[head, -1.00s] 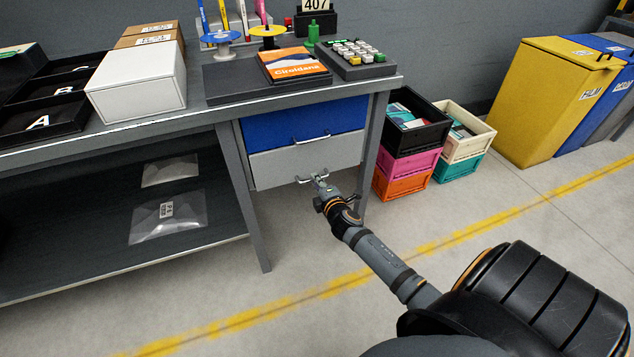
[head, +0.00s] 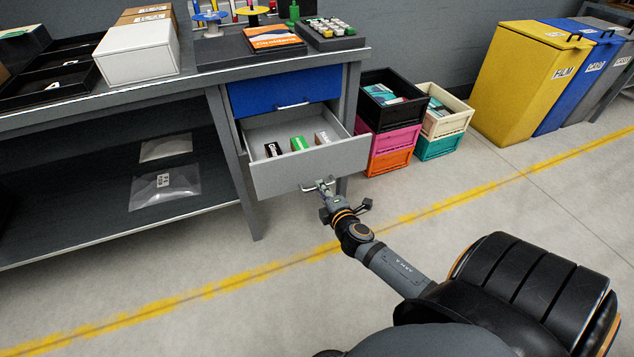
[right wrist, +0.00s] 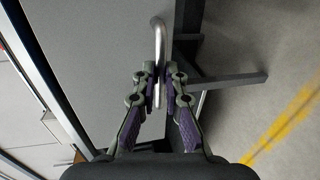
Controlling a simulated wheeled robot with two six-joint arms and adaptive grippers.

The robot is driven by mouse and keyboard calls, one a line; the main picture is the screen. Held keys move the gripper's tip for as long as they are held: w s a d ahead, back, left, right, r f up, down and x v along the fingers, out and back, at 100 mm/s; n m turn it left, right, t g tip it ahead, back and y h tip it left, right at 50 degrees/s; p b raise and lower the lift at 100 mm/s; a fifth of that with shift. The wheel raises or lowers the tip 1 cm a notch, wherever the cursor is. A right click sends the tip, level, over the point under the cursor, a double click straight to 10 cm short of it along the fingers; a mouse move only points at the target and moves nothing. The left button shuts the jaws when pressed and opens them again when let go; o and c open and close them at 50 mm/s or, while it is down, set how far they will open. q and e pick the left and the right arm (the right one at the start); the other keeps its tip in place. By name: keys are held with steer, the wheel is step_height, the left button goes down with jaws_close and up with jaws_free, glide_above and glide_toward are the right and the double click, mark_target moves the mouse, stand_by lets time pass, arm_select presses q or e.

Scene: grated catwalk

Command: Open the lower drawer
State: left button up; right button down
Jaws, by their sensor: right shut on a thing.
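The lower drawer (head: 310,165) is grey and stands pulled out from under the workbench. In the right wrist view the fingers (right wrist: 159,85) close on both sides of the handle (right wrist: 158,40). The blue upper drawer (head: 285,95) above is closed. My left gripper is not in view.
Stacked crates (head: 395,140) stand close right of the drawer. Yellow, blue and grey bins (head: 525,80) are farther right. The floor in front is clear, with a yellow line.

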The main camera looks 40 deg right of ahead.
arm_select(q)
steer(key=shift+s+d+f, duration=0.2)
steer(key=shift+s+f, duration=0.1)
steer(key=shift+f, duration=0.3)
arm_select(e)
steer(key=v, duration=0.3)
steer(key=shift+f, duration=0.3)
steer(key=c, duration=1.4)
jaws_free()
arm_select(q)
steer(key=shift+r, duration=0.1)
arm_select(e)
steer(key=v, duration=1.2)
